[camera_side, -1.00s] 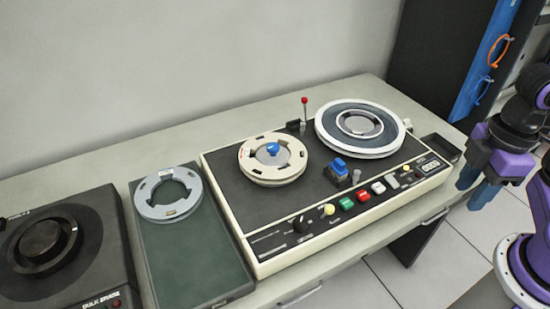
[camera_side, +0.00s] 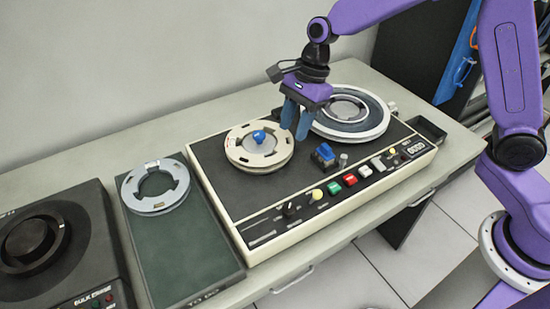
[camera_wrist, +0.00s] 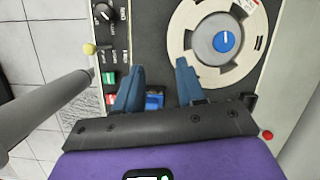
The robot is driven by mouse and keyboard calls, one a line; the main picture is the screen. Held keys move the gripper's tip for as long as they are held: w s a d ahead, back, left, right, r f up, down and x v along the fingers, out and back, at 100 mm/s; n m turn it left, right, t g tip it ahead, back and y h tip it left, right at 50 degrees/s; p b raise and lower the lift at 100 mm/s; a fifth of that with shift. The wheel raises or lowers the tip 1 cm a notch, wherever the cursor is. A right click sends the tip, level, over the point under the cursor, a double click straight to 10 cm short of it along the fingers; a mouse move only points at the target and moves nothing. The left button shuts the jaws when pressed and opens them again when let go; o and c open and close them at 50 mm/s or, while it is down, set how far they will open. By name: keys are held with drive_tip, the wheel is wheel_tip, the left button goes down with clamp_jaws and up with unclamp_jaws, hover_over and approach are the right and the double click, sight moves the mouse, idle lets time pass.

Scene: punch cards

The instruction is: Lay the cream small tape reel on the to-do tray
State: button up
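The cream small tape reel (camera_side: 260,158) sits flat on the left spindle of the tape deck, around a blue knob (camera_side: 259,136). It also shows at the top right of the wrist view (camera_wrist: 185,40). My gripper (camera_side: 294,122) is above the deck, just right of the cream reel and in front of the large reel. Its two blue fingers are apart with nothing between them; in the wrist view the gripper (camera_wrist: 158,75) points toward the reel's edge. The green to-do tray (camera_side: 180,255) lies left of the deck, with a grey reel (camera_side: 132,204) on its back part.
The tape deck (camera_side: 215,185) carries a large white-rimmed reel (camera_side: 375,124), a blue block (camera_side: 324,154) and several buttons along its front. A black bulk eraser (camera_side: 60,230) stands left of the tray. The tray's front part is bare.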

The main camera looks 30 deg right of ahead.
sight(276, 158)
drive_tip(key=shift+w+a+f+m, duration=0.4)
drive_tip(key=shift+f, duration=1)
drive_tip(key=shift+w+a+f+m, duration=0.4)
drive_tip(key=shift+f, duration=0.95)
drive_tip(key=shift+w+a+f+m, duration=0.4)
drive_tip(key=shift+f, duration=1)
drive_tip(key=shift+s+a+f, duration=0.15)
drive_tip(key=shift+f, duration=0.25)
drive_tip(key=shift+s+a+f, duration=0.1)
drive_tip(key=shift+s+f, duration=0.05)
drive_tip(key=shift+f, duration=0.25)
drive_tip(key=shift+w+a+f, duration=0.1)
drive_tip(key=shift+w, duration=0.05)
clamp_jaws()
drive_tip(key=shift+w+r, duration=0.1)
drive_tip(key=shift+r, duration=0.1)
drive_tip(key=shift+w+r, duration=0.1)
